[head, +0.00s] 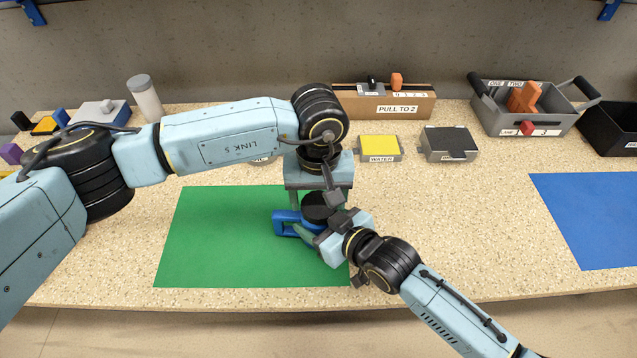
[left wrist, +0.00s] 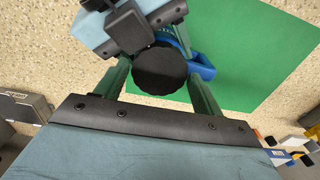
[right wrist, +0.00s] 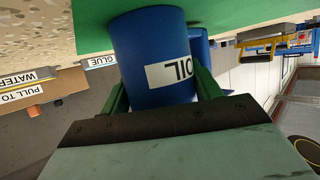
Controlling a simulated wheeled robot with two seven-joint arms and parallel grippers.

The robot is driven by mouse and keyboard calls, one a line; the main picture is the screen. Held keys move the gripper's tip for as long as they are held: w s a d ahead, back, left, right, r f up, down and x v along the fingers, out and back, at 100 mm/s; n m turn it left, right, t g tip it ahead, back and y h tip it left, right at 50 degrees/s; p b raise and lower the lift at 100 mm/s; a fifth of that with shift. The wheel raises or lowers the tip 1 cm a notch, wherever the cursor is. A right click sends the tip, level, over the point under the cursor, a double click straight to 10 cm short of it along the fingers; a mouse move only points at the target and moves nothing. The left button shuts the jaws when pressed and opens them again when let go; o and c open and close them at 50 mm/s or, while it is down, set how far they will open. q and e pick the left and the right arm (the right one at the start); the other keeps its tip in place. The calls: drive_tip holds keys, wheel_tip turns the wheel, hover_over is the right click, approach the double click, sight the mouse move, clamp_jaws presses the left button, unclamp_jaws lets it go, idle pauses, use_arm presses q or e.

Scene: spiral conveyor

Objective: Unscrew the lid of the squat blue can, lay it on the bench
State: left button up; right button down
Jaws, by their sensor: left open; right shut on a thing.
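The squat blue can (head: 287,217) stands on the green mat, partly hidden by my arms. Its round black lid (head: 318,204) is on top and fills the middle of the left wrist view (left wrist: 160,70). My left gripper (head: 319,196) is above the can, its open fingers on either side of the lid in the left wrist view. My right gripper (head: 316,228) is shut on the can's body from the front right. The right wrist view shows the blue body (right wrist: 150,45) with an OIL label between the fingers. A blue handle sticks out left in the head view.
The green mat (head: 215,240) is clear left of the can. A yellow-topped WATER block (head: 379,147), a dark-topped block (head: 449,143) and a PULL TO 2 box (head: 385,103) stand behind. A grey crate (head: 485,112) is at back right, a blue mat (head: 595,215) at right. Bare bench (head: 460,220) lies between the mats.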

use_arm(q)
drive_tip(key=shift+f, duration=0.45)
drive_tip(key=shift+c, duration=0.5)
drive_tip(key=c, duration=0.7)
drive_tip(key=n, duration=0.3)
drive_tip(key=shift+n, duration=0.4)
drive_tip(key=n, duration=0.5)
drive_tip(key=shift+r, duration=0.1)
drive_tip(key=n, duration=0.3)
drive_tip(key=shift+n, duration=0.4)
drive_tip(key=n, duration=0.4)
drive_tip(key=o, duration=1.1)
